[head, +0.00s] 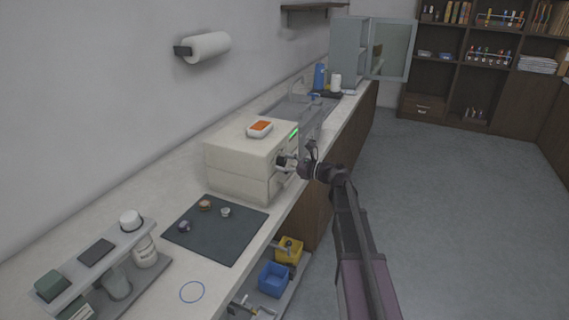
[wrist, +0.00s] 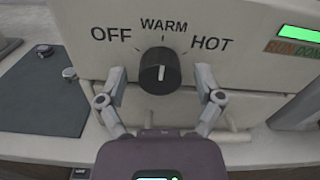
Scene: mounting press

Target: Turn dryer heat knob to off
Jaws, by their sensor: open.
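The dryer (head: 236,165) is a cream box on the counter in the head view, with its front facing my arm. Its black heat knob (wrist: 160,71) shows in the middle of the wrist view, below the printed words OFF, WARM and HOT. The knob's white line points up toward WARM. My gripper (wrist: 159,88) is open, with one finger to the left of the knob and one to the right, both apart from it. In the head view my gripper (head: 288,162) is at the dryer's front, and the knob is hard to make out there.
A green display (wrist: 303,34) with RUN DONE lettering is right of the knob. A white tray with orange contents (head: 260,128) sits on the dryer. A dark mat (head: 217,245) with several small parts lies beside it. Blue (head: 273,280) and yellow (head: 289,250) bins are below. Open floor lies right.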

